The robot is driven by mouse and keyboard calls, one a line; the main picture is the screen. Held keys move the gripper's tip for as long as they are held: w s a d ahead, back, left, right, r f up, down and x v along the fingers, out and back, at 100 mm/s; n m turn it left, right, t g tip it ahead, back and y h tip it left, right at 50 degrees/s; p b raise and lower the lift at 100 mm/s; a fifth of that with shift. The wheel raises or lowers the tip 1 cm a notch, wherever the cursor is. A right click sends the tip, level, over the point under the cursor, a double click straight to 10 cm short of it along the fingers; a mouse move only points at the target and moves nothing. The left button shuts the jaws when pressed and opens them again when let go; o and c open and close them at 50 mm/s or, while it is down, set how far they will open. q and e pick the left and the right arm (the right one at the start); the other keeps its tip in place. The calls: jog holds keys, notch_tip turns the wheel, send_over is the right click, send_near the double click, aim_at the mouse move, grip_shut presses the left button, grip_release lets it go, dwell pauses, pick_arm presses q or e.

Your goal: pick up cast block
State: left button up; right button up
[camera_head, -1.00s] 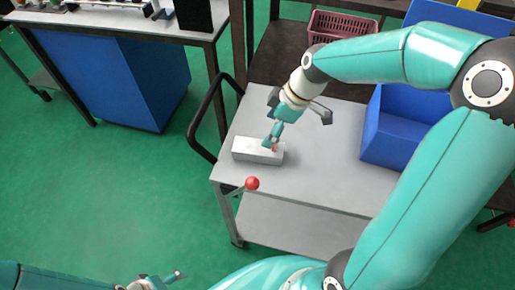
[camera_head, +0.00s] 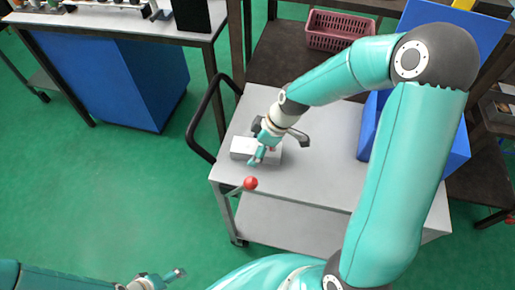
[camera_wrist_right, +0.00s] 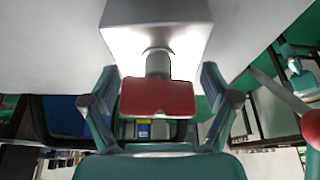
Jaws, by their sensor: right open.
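The cast block (camera_head: 242,146) is a pale grey rectangular block lying on the grey top of the cart, near its left edge. In the right wrist view the block (camera_wrist_right: 150,40) fills the top middle, with a short grey stem that ends in a red rectangular piece (camera_wrist_right: 157,98). My right gripper (camera_head: 272,146) is over the block and partly covers it. In the right wrist view its fingers (camera_wrist_right: 158,75) are spread, one on each side of the stem, with gaps visible. My left gripper (camera_head: 158,281) is at the bottom edge, far from the block; its jaw state is unclear.
The cart top (camera_head: 325,175) is clear right of the block. A red ball knob (camera_head: 250,183) on a lever stands at the cart's front edge. A black handle (camera_head: 203,118) rises at the left.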

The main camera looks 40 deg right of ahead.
grip_shut()
jog(key=shift+w, duration=0.1)
jog(key=shift+r, duration=0.2)
dwell(0.3)
